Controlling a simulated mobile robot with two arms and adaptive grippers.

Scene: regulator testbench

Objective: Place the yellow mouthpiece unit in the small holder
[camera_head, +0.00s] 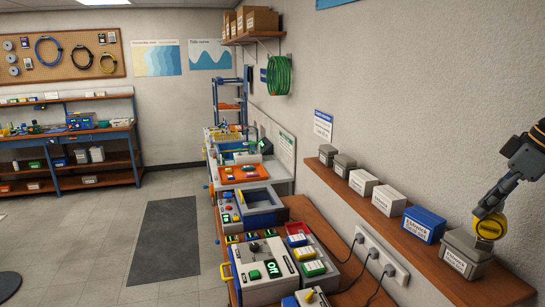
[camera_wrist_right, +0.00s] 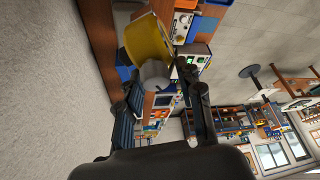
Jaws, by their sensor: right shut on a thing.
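The yellow mouthpiece unit (camera_head: 491,228) is a round yellow piece; in the right wrist view it shows as a yellow drum (camera_wrist_right: 146,40) with a pale grey stub (camera_wrist_right: 155,73). My right gripper (camera_head: 490,208) comes in from the upper right and is shut on the unit. In the right wrist view its two fingers (camera_wrist_right: 155,82) close on the grey stub. The unit hangs in front of the wall, just above or in front of a grey box (camera_head: 466,254); contact is unclear. I cannot tell which thing is the small holder. My left gripper is not in view.
A wooden wall shelf (camera_head: 402,237) carries a blue box (camera_head: 424,224), white boxes (camera_head: 388,201) and grey boxes. Below it are a power strip (camera_head: 381,252) and a bench with a control unit (camera_head: 264,269). The floor with a dark mat (camera_head: 162,240) is clear.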

